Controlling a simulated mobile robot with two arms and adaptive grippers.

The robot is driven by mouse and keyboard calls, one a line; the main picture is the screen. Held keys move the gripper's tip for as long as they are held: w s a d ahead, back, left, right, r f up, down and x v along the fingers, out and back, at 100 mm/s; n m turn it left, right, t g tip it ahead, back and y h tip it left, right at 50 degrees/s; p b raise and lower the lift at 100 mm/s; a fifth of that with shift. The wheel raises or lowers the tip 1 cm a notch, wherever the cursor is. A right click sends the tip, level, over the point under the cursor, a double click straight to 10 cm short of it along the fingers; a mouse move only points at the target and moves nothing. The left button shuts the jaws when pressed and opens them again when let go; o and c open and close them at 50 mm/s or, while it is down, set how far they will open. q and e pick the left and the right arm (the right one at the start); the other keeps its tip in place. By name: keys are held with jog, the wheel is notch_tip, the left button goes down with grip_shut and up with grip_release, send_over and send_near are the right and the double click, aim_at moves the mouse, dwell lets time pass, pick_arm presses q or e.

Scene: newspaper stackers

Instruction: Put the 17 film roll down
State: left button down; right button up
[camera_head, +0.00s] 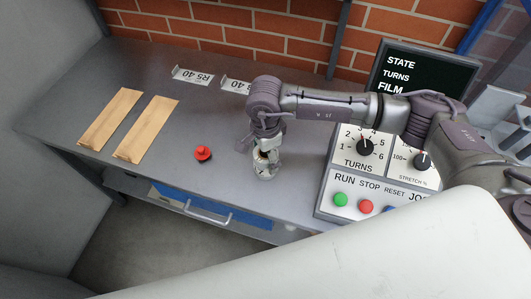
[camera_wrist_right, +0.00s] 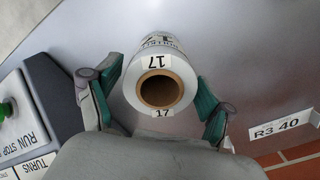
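The film roll marked 17 (camera_wrist_right: 147,44) is white with a brown cardboard core, and its open end faces the right wrist camera. In the head view the roll (camera_head: 264,171) appears to stand upright on the grey table (camera_head: 215,185), partly hidden by my right gripper. My right gripper (camera_head: 266,153) points down over it. In the right wrist view its green-padded fingers (camera_wrist_right: 158,78) are spread on either side of the roll, with a narrow gap visible at the left. Contact on the right side is hard to judge. My left gripper is not in view.
A control panel (camera_head: 327,199) with dials and buttons stands right of the roll, below a dark display (camera_head: 420,67). A red knob (camera_head: 203,153) and two tan strips (camera_head: 147,128) are to the left. White labels (camera_head: 192,77) lie at the back. Table between knob and strips is clear.

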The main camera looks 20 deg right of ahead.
jog(key=shift+r, duration=0.1)
jog(key=shift+r, duration=0.25)
notch_tip(320, 180, up, 12)
jog(key=b, duration=0.2)
jog(key=shift+f, duration=0.15)
dwell(0.5)
